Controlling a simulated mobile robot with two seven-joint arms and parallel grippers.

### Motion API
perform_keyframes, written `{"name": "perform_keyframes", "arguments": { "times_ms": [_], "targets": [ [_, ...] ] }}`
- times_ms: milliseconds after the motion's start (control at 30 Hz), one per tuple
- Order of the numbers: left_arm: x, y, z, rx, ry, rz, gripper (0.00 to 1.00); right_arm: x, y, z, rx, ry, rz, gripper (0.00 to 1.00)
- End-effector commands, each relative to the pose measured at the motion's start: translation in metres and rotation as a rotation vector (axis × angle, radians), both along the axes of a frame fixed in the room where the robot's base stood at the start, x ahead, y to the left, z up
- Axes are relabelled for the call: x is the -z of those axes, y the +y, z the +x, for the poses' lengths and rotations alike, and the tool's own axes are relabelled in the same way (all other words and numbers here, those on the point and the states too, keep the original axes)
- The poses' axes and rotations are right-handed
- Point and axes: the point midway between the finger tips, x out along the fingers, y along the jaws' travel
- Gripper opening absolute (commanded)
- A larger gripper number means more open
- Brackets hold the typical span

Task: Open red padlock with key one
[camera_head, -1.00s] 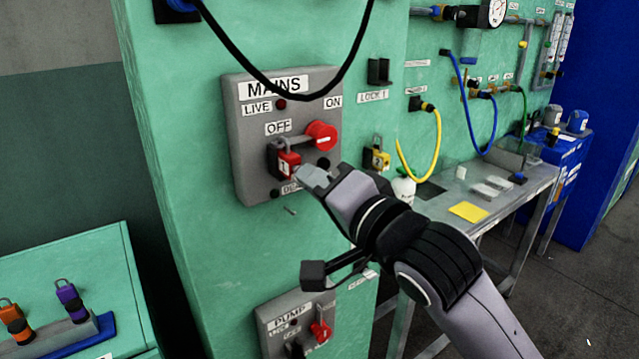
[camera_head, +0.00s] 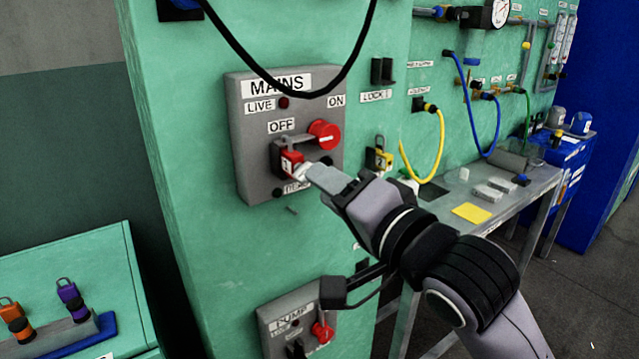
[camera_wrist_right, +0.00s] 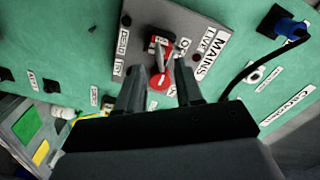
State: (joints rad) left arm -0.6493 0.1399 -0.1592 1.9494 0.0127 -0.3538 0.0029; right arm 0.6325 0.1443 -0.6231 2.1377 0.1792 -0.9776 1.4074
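The red padlock (camera_head: 290,161) hangs by its shackle below the OFF label on the grey MAINS panel (camera_head: 250,150), left of the round red knob (camera_head: 324,134). My right gripper (camera_head: 308,173) is just to the right of the padlock, its fingertips pointing at it. In the right wrist view its two fingers (camera_wrist_right: 158,84) are apart, with the red knob (camera_wrist_right: 160,81) showing between them and the red padlock (camera_wrist_right: 157,44) beyond. I cannot make out a separate key; a small pale part shows between padlock and fingertips. My left gripper is not in view.
Orange (camera_head: 11,311) and purple (camera_head: 67,291) padlocks stand at lower left. A black cable (camera_head: 260,80) loops over the MAINS panel. The PUMP panel (camera_head: 270,320) is below; a bench (camera_head: 505,212) stands at right.

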Motion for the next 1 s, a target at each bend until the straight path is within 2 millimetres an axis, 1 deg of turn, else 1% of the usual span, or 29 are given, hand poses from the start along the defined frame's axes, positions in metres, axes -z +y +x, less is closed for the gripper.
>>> {"name": "perform_keyframes", "arguments": {
  "times_ms": [100, 300, 433, 767, 867, 967, 1000],
  "targets": [
    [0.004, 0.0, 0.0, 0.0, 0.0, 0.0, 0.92, 0.001, -0.01, -0.013, 0.001, -0.001, -0.001, 0.36],
    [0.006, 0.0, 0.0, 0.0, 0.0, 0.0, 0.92, 0.001, -0.02, -0.027, 0.0, 0.0, 0.0, 0.36],
    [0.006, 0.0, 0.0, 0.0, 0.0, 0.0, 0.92, 0.0, -0.022, -0.03, 0.0, -0.002, 0.0, 0.36],
    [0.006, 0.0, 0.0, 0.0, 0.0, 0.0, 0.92, 0.002, -0.023, -0.029, 0.002, 0.0, -0.004, 0.36],
    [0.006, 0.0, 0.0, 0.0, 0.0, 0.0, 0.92, 0.016, -0.027, -0.024, 0.016, 0.006, -0.025, 0.36],
    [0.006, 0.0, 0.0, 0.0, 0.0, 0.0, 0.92, 0.046, -0.036, -0.016, 0.044, 0.012, -0.072, 0.36],
    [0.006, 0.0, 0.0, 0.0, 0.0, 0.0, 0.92, 0.063, -0.041, -0.012, 0.058, 0.016, -0.102, 0.36]
  ]
}}
